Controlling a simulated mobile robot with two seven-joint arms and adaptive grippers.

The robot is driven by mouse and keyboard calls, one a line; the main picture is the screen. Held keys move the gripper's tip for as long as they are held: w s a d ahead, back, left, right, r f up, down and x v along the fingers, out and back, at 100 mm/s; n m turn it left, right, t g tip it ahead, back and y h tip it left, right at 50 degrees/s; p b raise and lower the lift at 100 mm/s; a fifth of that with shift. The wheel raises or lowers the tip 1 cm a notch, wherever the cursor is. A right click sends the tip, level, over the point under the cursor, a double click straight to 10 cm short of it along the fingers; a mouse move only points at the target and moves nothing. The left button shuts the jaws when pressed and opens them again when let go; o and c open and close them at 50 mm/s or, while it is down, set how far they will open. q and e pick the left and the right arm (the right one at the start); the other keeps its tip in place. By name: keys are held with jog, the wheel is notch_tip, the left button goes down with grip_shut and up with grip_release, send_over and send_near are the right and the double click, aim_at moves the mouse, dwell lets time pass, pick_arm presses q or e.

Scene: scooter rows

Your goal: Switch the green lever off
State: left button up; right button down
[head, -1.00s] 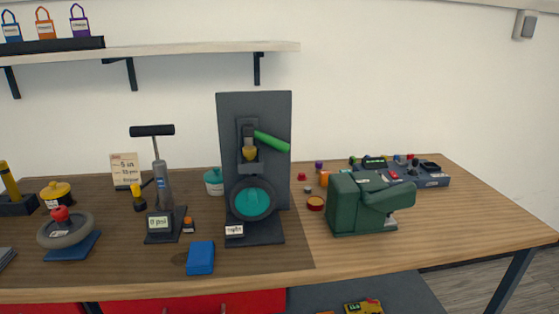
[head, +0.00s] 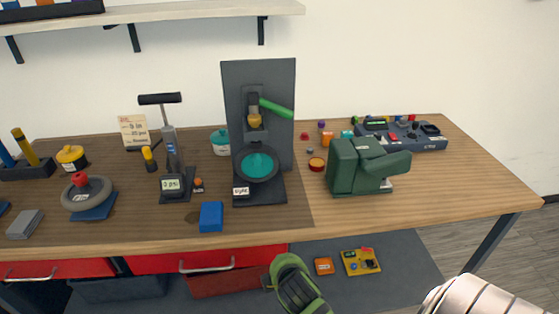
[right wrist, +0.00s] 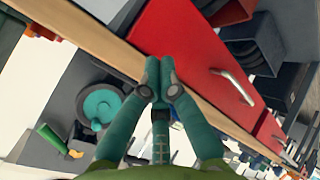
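The green lever (head: 276,108) is a rod on a dark grey upright stand (head: 231,90) on the table. It slants from a yellow part toward the right and slightly down. A teal disc (head: 258,165) sits below it. The right wrist view also shows the lever (right wrist: 50,138) at lower left and the disc (right wrist: 102,104). My right gripper (right wrist: 159,75) has its teal fingers together, with nothing seen between them, apart from the lever. In the head view a green and black part, likely its body (head: 296,285), shows in front of the table. My left gripper is out of view.
A dark green machine (head: 360,165) stands right of the stand. A blue block (head: 211,216) lies at its front left, and a pump (head: 172,150) stands to the left. Red drawers (head: 150,262) with handles are under the front edge.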

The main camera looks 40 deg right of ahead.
jog(key=w+d+r+n+t+h, duration=0.2)
jog(key=w+d+r+n+t, duration=0.1)
jog(key=w+r+n, duration=0.4)
jog(key=w+d+r+n+t+h, duration=0.3)
jog(key=w+d+r+n, duration=0.3)
jog(key=r, duration=0.6)
jog(key=shift+w+d+r+n+t, duration=0.15)
jog(key=shift+w+d+n+t, duration=0.3)
jog(key=shift+w, duration=0.65)
jog(key=shift+a, duration=0.15)
